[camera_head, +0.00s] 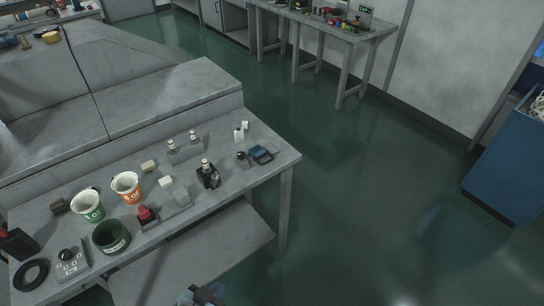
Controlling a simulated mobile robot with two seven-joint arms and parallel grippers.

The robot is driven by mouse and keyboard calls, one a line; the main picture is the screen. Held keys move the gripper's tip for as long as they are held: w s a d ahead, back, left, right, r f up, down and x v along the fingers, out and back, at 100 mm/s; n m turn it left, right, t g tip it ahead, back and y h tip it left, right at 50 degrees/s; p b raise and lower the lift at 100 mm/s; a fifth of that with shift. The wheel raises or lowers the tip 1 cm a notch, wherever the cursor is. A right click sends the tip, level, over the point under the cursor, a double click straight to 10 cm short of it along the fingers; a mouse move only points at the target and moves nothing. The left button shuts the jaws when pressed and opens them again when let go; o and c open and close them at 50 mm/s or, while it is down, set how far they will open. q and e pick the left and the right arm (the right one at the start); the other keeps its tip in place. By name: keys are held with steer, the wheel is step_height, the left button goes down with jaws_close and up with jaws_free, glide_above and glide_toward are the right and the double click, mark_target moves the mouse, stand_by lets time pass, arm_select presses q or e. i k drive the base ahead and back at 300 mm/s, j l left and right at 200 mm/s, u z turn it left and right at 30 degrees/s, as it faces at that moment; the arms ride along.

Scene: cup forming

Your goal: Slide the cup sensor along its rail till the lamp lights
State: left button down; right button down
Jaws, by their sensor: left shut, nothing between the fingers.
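My left gripper (207,295) shows at the bottom edge of the head view, small and partly cut off. It is shut and empty, low in front of the grey workbench (262,178) and apart from everything on it. My right gripper is out of view. I cannot tell for sure which bench device is the cup sensor. A black and blue device on a flat grey plate (262,155) lies near the bench's right end. A black block with a pale-topped knob (208,175) stands left of it. I cannot make out a rail or a lit lamp.
A green-and-white cup (88,205), an orange-and-white cup (127,187) and a dark green container (111,237) stand on the bench's left half. A red-topped device (147,217) stands beside them. A black ring (31,274) lies front left.

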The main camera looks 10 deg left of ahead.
mark_target(257, 152)
steer(key=u, duration=0.45)
steer(key=i+l+u, duration=0.1)
steer(key=u, duration=0.4)
steer(key=l+u, duration=0.15)
steer(key=u, duration=0.3)
steer(key=i+l+u, duration=0.1)
steer(key=l+u, duration=0.7)
steer(key=l, duration=0.25)
steer(key=l+u, duration=0.25)
steer(key=l, duration=0.3)
steer(key=k+l+u, duration=0.25)
steer(key=l, duration=0.6)
steer(key=k+l+u, duration=0.15)
steer(key=l, duration=0.55)
steer(key=k+l, duration=0.1)
steer(key=l, duration=0.3)
steer(key=k+l, duration=0.15)
steer(key=l, duration=0.2)
steer(key=k+l, duration=0.1)
steer(key=l, duration=0.3)
steer(key=k+l, duration=0.15)
steer(key=l, duration=0.2)
steer(key=k+l, duration=0.1)
steer(key=l, duration=0.3)
steer(key=u, duration=0.05)
